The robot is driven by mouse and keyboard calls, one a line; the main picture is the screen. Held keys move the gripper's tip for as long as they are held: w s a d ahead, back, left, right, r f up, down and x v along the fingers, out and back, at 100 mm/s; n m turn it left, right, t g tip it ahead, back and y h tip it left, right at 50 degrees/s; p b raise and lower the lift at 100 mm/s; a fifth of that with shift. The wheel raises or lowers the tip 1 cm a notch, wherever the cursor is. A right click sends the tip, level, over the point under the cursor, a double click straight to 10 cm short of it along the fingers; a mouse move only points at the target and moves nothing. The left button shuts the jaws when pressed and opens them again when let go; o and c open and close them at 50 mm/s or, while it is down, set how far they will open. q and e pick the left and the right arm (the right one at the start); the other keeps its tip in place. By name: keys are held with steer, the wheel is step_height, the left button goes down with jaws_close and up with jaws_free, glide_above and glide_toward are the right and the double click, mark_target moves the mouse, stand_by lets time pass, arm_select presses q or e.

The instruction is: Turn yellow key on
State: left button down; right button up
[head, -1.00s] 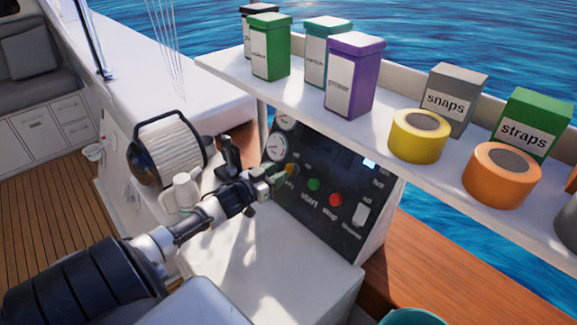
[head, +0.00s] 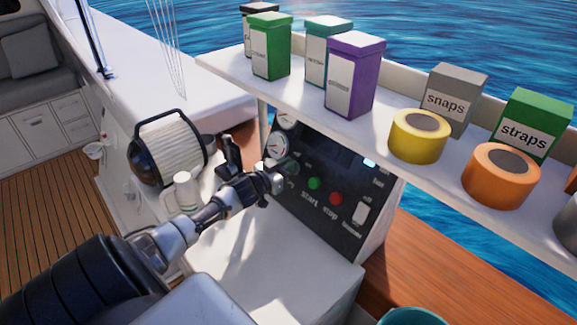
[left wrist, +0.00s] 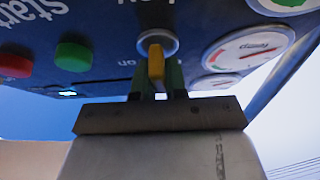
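The yellow key (left wrist: 156,62) sits in a round metal lock on the dark control panel (head: 333,207). It shows in the left wrist view, where the panel lettering looks turned over; in the head view my gripper hides it. My left gripper (left wrist: 158,80) has its two greenish fingers close together on either side of the key and appears shut on it. In the head view the left gripper (head: 277,180) is against the panel's left part, below the gauges. Exactly which mark the key points to is unclear. My right gripper is out of view.
A green start button (head: 314,183) and a red stop button (head: 336,198) are right of the key. Gauges (head: 275,147) are above it. A shelf (head: 300,95) with boxes and tape rolls overhangs the panel. A black lever (head: 229,155) stands close left of the gripper.

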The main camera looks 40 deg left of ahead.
arm_select(q)
steer(key=shift+m+h, duration=0.3)
steer(key=shift+m, duration=0.6)
steer(key=m+h, duration=0.1)
steer(key=m, duration=0.1)
steer(key=m+g+h+b, duration=0.1)
steer(key=m, duration=0.1)
steer(key=m+h+b, duration=0.1)
steer(key=m, duration=0.1)
steer(key=shift+d+f+m, duration=0.1)
steer(key=shift+d+m, duration=0.15)
steer(key=shift+m, duration=0.05)
steer(key=m+g, duration=0.1)
steer(key=m, duration=0.1)
steer(key=m+h, duration=0.1)
steer(key=shift+s+d+f+m+g, duration=0.1)
steer(key=shift+d+m+g, duration=0.05)
steer(key=shift+m+g, duration=0.25)
steer(key=shift+f+m+g+h+b, duration=0.1)
steer(key=shift+m+g+h+b, duration=0.35)
steer(key=shift+m, duration=0.85)
steer(key=shift+s+d, duration=0.1)
steer(key=c, duration=1.2)
jaws_free()
steer(key=shift+o, duration=0.2)
